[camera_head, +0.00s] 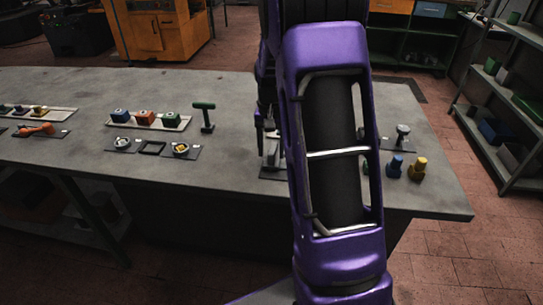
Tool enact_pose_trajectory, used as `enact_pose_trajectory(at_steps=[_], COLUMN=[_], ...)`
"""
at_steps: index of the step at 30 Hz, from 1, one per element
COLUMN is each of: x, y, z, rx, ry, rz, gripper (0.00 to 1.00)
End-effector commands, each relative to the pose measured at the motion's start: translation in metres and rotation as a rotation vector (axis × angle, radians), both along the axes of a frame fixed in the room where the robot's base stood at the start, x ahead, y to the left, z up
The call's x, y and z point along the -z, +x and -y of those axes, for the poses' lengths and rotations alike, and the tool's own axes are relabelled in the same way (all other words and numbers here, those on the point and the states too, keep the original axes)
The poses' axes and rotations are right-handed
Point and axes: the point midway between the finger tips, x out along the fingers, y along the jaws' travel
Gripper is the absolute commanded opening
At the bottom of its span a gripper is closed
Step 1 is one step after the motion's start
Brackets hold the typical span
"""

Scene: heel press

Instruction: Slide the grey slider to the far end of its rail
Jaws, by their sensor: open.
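I cannot make out the grey slider and its rail for certain. A light grey part (272,153) on a dark plate (270,174) stands on the bench, partly hidden by my purple arm; it may be the slider. My gripper (266,132) points down just above and behind this part, mostly hidden by the arm. It looks open, and nothing shows in it. I cannot tell whether it touches the grey part.
The grey bench (235,95) also holds a green-topped T-shaped handle (204,115), a tray (147,125) of coloured blocks, a grey knob (403,132), and blue (395,167) and yellow (418,168) pieces near the right front edge. Shelves (500,120) stand at right.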

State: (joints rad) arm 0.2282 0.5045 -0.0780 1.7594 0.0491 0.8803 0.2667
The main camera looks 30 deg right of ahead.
Motion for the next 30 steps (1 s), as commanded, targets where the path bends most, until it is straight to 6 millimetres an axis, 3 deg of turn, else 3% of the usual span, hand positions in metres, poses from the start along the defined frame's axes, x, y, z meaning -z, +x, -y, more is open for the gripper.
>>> enact_pose_trajectory(at_steps=[6, 14, 24, 30], x=[0.017, 0.018, 0.017, 0.017], y=[0.000, 0.000, 0.000, 0.000], z=[0.000, 0.000, 0.000, 0.000], rx=[0.000, 0.000, 0.000, 0.000], ry=[0.000, -0.001, -0.001, -0.001], rz=[0.000, 0.001, 0.001, 0.001], gripper=[0.57, 0.57, 0.00, 0.00])
